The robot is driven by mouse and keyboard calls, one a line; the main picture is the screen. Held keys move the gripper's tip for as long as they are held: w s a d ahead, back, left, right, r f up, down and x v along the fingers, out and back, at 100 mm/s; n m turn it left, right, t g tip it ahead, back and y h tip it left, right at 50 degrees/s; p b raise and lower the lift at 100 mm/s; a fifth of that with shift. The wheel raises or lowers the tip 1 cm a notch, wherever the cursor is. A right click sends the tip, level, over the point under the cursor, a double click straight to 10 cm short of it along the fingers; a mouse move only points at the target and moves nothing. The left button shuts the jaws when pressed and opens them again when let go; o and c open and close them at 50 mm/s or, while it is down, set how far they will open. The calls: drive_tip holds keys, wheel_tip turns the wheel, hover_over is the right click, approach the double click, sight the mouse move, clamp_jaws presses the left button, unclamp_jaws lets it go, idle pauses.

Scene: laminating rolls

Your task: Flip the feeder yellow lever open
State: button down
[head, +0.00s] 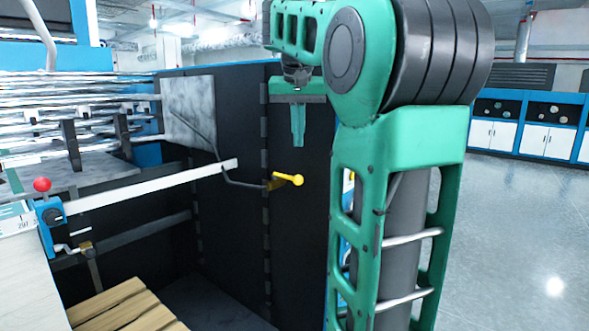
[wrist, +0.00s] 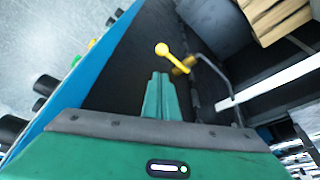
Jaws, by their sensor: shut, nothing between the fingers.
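The yellow lever (head: 288,179) sticks out to the right from its pivot on the dark panel of the feeder in the head view, with a round knob at its end. In the wrist view the yellow lever (wrist: 174,58) lies just beyond my fingertips, its knob toward the upper left. My gripper (head: 298,143) points down in the head view, above the lever and apart from it. Its green fingers are together and empty, and they show in the wrist view too (wrist: 161,76).
A bent dark rod (head: 240,182) runs from the lever's pivot to the left. A white bar (head: 150,187) crosses the feeder opening. A red-knobbed lever (head: 42,185) stands at the far left. Wooden slats (head: 125,305) lie low inside. Open floor (head: 515,220) is at the right.

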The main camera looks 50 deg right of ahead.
sight(299, 166)
idle(0.3)
drive_tip(key=x, duration=1)
idle(0.4)
